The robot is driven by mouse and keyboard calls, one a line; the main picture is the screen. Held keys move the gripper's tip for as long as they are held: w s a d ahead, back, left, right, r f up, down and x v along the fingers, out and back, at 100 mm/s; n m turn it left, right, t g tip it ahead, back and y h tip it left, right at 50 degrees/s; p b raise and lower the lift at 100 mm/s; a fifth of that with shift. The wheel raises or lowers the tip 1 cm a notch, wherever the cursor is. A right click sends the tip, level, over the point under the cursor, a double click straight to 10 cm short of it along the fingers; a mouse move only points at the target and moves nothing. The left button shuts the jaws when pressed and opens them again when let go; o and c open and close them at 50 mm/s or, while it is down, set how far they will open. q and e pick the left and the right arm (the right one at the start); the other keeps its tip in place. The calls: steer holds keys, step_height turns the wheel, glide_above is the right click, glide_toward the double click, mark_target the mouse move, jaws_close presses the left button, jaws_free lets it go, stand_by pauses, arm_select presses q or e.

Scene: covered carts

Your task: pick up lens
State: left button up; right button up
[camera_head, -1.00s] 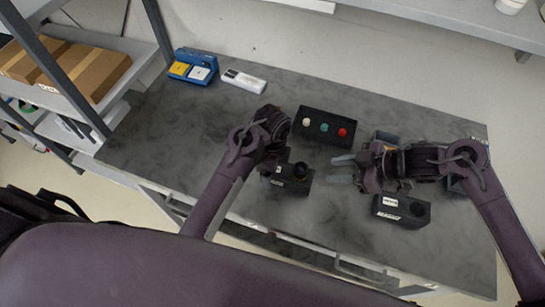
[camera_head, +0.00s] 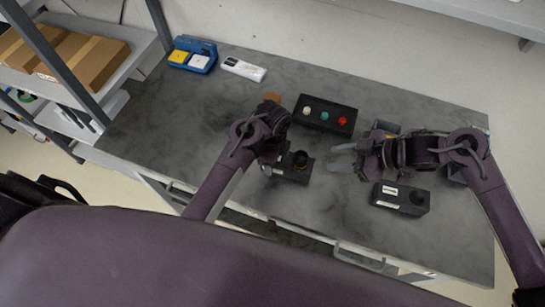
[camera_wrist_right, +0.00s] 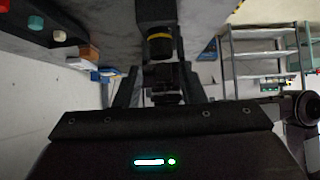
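The lens appears to be the short black cylinder (camera_head: 300,158) standing upright on a small black block (camera_head: 293,173) near the table's front edge. In the right wrist view the lens (camera_wrist_right: 160,45) shows a yellow band, beyond the fingers. My right gripper (camera_head: 343,159) is to the right of the block, with its pale fingers spread and pointing left; nothing is between them in the head view. My left gripper (camera_head: 271,158) is at the block's left end; its fingers are mostly hidden by its own arm, so its grip is unclear.
A black box with white, green and red buttons (camera_head: 326,115) stands behind. Another black block with a round socket (camera_head: 401,198) is at right, and a grey bin (camera_head: 386,127) is behind my right gripper. A blue device (camera_head: 193,54) and white device (camera_head: 243,69) are back left.

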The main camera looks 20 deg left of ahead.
steer(key=shift+o, duration=0.8)
steer(key=o, duration=0.4)
steer(key=shift+g+y, duration=0.6)
steer(key=shift+g, duration=0.3)
steer(key=s+a, duration=0.3)
steer(key=s+a+f, duration=0.1)
steer(key=s+a, duration=0.6)
steer(key=s, duration=0.1)
steer(key=shift+s+a+f, duration=0.1)
steer(key=shift+a+f, duration=0.1)
steer(key=shift+a, duration=0.05)
steer(key=a+r+m+t+y, duration=0.1)
steer(key=a+t+y, duration=0.15)
steer(key=a, duration=0.25)
steer(key=m+t+h, duration=1.1)
steer(key=m+t, duration=0.1)
steer(key=m, duration=0.2)
glide_toward(300, 166)
steer(key=x, duration=0.5)
steer(key=shift+r, duration=0.15)
steer(key=shift+x, duration=2.8)
